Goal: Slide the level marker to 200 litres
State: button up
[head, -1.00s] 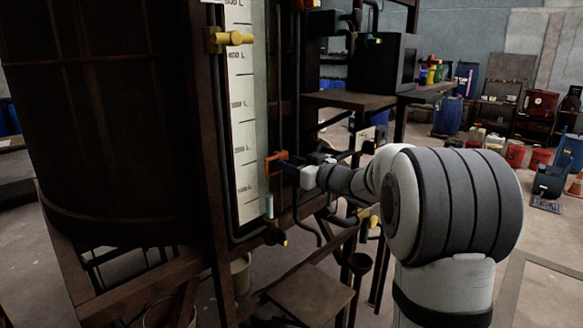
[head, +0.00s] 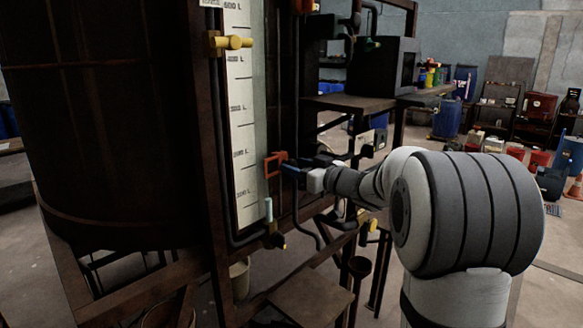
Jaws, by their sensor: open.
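The tall pale scale board (head: 240,130) with litre marks stands upright against the dark vat. Its 200 L label shows in the lower half, with 300 L above and 100 L below. A red-orange bracket (head: 275,164), apparently the level marker, sits just right of the board, around or slightly below the height of the 200 L label; the exact reading is too small to tell. My gripper (head: 300,165) comes from the right and is open at the marker's right side. Its fingers are small and dark; whether they touch the marker I cannot tell.
A yellow fitting (head: 231,42) crosses the scale's top, and a yellow-handled valve (head: 275,239) sits at its foot. Dark frame posts and pipes stand close around my gripper. A dark shelf (head: 350,103) is behind it.

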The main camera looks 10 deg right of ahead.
jog(key=b+v, duration=0.1)
jog(key=v, duration=0.4)
jog(key=shift+s+d, duration=0.2)
jog(key=shift+s, duration=0.1)
jog(key=s+d+f+m+g+h, duration=0.3)
jog(key=s+f+m+h, duration=0.45)
jog(key=s+h, duration=0.5)
jog(key=s+a+f+g, duration=0.2)
jog(key=s+f, duration=0.1)
jog(key=s, duration=0.3)
jog(key=s+a+f+g+y, duration=0.1)
jog(key=s+a+f+g, duration=0.1)
jog(key=s, duration=0.5)
jog(key=s+a+f+g+y, duration=0.1)
jog(key=s+a+f+g, duration=0.2)
jog(key=s+f, duration=0.3)
jog(key=shift+s+g+b, duration=0.35)
jog(key=shift+s+g, duration=0.25)
jog(key=shift+s, duration=0.15)
